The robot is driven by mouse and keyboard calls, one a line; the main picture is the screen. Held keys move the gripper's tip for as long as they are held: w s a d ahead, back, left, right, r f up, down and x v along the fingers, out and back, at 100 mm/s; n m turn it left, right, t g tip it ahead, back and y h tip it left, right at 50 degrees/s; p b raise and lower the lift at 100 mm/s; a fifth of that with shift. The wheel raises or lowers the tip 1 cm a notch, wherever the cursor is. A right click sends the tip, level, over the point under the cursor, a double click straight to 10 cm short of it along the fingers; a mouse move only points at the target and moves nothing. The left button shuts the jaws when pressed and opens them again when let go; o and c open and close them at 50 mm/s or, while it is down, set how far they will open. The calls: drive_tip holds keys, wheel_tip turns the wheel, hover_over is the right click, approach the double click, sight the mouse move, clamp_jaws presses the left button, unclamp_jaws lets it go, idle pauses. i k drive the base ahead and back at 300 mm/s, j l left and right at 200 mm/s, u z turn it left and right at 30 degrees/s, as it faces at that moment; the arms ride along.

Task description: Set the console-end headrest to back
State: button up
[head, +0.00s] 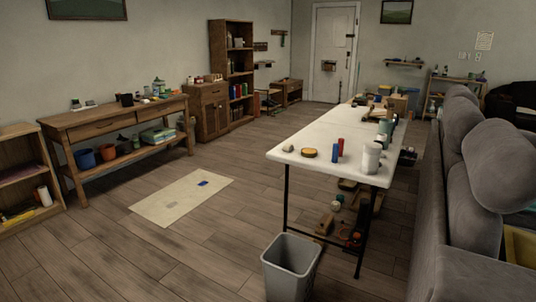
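A grey padded sofa (450,235) stands along the right edge, seen from its end and back side. A thick grey headrest (500,165) sits on top of its near part and bulges toward the right of the picture. Farther along the sofa, another grey headrest (461,122) rises and looks more upright, partly covered by the near one. I cannot tell from this view which headrest is at the console end. The sofa's right side is cut off by the picture edge. My gripper is not in view.
A white folding table (320,155) with jars and tools stands left of the sofa. A grey bin (291,267) is in front of it. A pale mat (182,198) lies on open wooden floor. A wooden console table (118,115) and shelves (231,70) line the left wall.

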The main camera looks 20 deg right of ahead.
sight(500, 162)
drive_tip(key=i+z, duration=0.2)
drive_tip(key=z, duration=0.25)
drive_tip(key=i+z, duration=0.2)
drive_tip(key=z, duration=0.25)
drive_tip(key=i+j+z, duration=0.15)
drive_tip(key=z, duration=0.3)
drive_tip(key=i+j+z, duration=0.2)
drive_tip(key=z, duration=0.3)
drive_tip(key=i+j+z, duration=0.15)
drive_tip(key=z, duration=0.3)
drive_tip(key=i+j+z, duration=0.35)
drive_tip(key=j+z, duration=0.35)
drive_tip(key=i+j+z, duration=0.2)
drive_tip(key=j+z, duration=0.2)
